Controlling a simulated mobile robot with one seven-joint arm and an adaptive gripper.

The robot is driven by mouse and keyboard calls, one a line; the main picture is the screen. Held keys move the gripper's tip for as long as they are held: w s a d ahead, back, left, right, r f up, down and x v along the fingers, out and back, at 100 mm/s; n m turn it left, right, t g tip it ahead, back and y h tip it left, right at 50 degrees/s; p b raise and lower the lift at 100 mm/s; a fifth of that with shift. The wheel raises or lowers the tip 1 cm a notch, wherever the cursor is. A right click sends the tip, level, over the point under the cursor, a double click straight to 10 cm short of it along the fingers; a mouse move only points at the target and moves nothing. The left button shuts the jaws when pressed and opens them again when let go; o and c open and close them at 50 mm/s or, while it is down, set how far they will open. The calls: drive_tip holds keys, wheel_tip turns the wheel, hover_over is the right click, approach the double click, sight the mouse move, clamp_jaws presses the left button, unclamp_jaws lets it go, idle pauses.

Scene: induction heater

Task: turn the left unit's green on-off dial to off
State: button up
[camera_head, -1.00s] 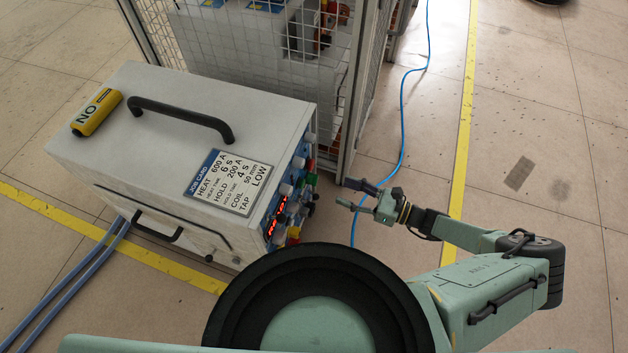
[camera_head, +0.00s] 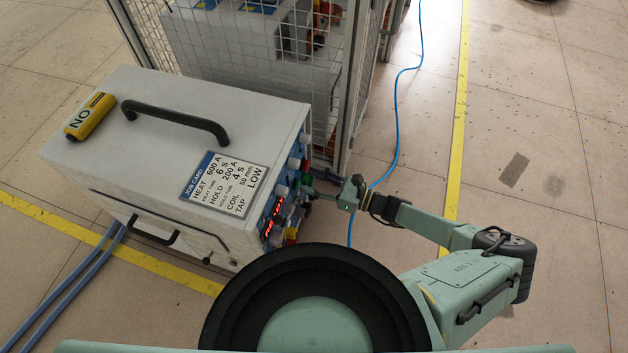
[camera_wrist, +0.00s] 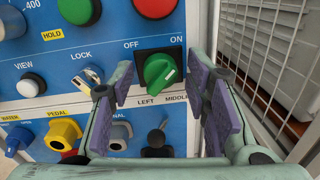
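The left unit is a white box (camera_head: 100,160) with a blue control panel on its right face. In the wrist view its green on-off dial (camera_wrist: 159,71) sits on a black plate under the labels OFF and ON, its pale pointer line tilted up to the right, toward ON. My gripper (camera_wrist: 167,82) is open, with one purple-padded finger on each side of the dial. I cannot tell whether the pads touch it. In the head view my gripper (camera_head: 322,185) is at the panel and the dial is hard to make out.
A key lock (camera_wrist: 88,77), a white view button (camera_wrist: 30,85), a red button (camera_wrist: 155,6) and a black joystick (camera_wrist: 156,138) are near the dial. A mesh cage (camera_head: 345,100) stands close behind the unit. A blue hose (camera_head: 397,120) lies on the floor.

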clamp_jaws()
idle(0.3)
drive_tip(key=shift+f+n+g+y+b, duration=0.15)
drive_tip(key=shift+n+y+b, duration=0.1)
drive_tip(key=shift+n, duration=4.4)
drive_tip(key=shift+f+n+g+y+b, duration=0.15)
drive_tip(key=shift+n+b, duration=0.1)
drive_tip(key=shift+n, duration=4.4)
drive_tip(key=shift+r, duration=0.1)
drive_tip(key=shift+o, duration=0.8)
unclamp_jaws()
